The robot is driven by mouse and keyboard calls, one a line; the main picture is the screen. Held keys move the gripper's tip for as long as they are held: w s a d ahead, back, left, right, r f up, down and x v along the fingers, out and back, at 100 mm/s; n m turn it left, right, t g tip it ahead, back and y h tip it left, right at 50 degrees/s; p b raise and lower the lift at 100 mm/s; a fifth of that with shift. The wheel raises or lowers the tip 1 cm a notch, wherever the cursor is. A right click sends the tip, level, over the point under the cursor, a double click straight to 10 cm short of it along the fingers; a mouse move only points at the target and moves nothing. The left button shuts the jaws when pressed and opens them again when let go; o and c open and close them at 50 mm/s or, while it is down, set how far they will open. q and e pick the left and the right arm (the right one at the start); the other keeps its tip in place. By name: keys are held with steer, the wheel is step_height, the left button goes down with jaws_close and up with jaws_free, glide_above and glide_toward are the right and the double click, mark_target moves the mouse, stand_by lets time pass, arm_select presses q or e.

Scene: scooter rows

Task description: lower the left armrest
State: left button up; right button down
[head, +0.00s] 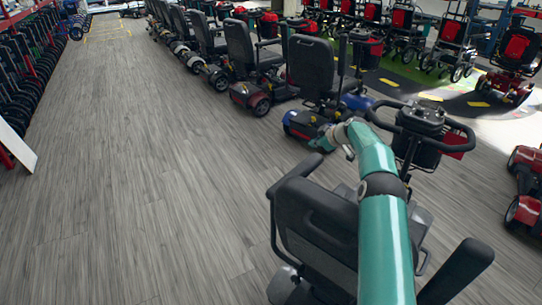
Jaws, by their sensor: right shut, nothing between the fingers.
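A mobility scooter with a dark seat (318,222) stands in the foreground, seen from behind, its tiller (422,122) at the far end. Its left armrest (294,177) is a black padded bar beside the top of the backrest, slanting up and right in the picture. I cannot tell its exact angle. The right armrest (462,270) shows at the lower right. My teal right arm reaches over the seat. My right gripper (322,143) is shut and empty, close to the far end of the left armrest; I cannot tell if they touch. My left gripper is out of view.
A row of scooters (310,70) runs along the back, one just beyond my right gripper. A red scooter (525,190) stands at the right edge. Black items on a red rack (25,70) line the left. The wooden floor (130,180) at left is clear.

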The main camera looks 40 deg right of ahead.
steer(key=s+d+r, duration=0.1)
steer(key=s+r, duration=0.5)
steer(key=r, duration=0.4)
steer(key=shift+s+r+b, duration=0.3)
steer(key=shift+s+b, duration=0.1)
